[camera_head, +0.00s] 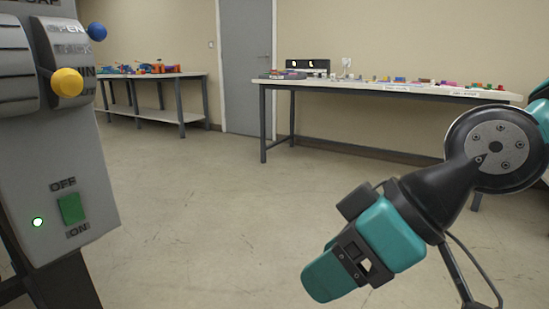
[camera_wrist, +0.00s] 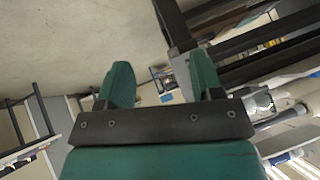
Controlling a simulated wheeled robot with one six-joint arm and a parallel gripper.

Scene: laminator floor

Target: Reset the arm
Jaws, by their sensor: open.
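My arm, teal and black, reaches in from the right in the head view. My gripper (camera_head: 335,270) hangs low over the open floor, pointing down and left, apart from everything else. In the wrist view my gripper (camera_wrist: 163,82) shows two teal fingers standing apart with nothing between them.
A grey machine (camera_head: 75,170) stands close on the left, with a yellow knob (camera_head: 67,82), a blue knob (camera_head: 97,32), a green switch (camera_head: 71,208) and a lit green lamp (camera_head: 38,222). A long table (camera_head: 400,88) with small coloured items stands at the back right. Another table (camera_head: 160,75) is back left. Floor between is clear.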

